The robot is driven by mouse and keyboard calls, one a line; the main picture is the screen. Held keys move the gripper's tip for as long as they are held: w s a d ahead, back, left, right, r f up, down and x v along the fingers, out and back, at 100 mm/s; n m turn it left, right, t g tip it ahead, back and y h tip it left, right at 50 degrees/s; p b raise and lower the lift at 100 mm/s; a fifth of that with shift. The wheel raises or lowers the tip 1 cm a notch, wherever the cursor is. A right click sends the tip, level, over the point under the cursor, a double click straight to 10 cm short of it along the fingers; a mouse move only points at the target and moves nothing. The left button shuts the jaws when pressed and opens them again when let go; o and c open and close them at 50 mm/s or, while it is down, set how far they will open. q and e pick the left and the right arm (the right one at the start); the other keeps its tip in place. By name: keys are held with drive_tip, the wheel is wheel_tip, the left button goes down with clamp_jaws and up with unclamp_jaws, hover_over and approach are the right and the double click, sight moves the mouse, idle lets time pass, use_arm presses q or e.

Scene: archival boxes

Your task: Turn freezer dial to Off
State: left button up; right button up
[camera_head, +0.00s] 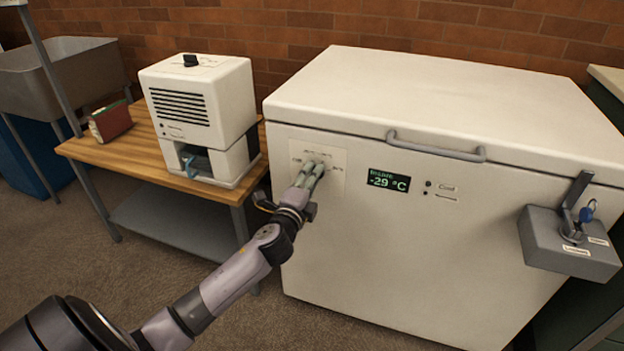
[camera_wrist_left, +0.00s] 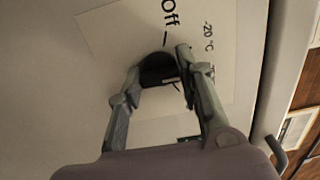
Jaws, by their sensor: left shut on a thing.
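A white chest freezer (camera_head: 390,240) stands against the brick wall with its lid closed. A label plate (camera_head: 334,160) on its front surrounds a dark round dial, which my left gripper (camera_head: 313,170) covers in the head view. In the left wrist view the dial (camera_wrist_left: 158,68) sits between the two fingers of my left gripper (camera_wrist_left: 155,80), which is shut on it. The words "Off" and "-20 °C" show on the label (camera_wrist_left: 118,30). The dial's pointer is hard to make out. The freezer display (camera_head: 388,181) reads -29 °C. My right gripper is not in view.
A wooden table (camera_head: 145,150) left of the freezer holds a white machine (camera_head: 205,115) and a red book (camera_head: 110,121). A grey lock box (camera_head: 560,240) with a blue key sticks out from the freezer's right front. The freezer handle (camera_head: 435,150) protrudes near the lid edge.

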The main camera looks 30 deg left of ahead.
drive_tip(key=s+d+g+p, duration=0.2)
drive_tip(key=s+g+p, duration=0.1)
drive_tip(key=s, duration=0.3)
use_arm(q)
drive_tip(key=shift+f+n+p, duration=0.15)
drive_tip(key=shift+n+p, duration=1.4)
drive_tip(key=shift+n, duration=5.35)
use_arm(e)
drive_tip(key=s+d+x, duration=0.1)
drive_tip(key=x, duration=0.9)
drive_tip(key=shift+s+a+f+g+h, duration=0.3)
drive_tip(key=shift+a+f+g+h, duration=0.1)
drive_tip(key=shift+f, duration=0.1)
use_arm(q)
drive_tip(key=o, duration=1.2)
drive_tip(key=shift+c, duration=0.2)
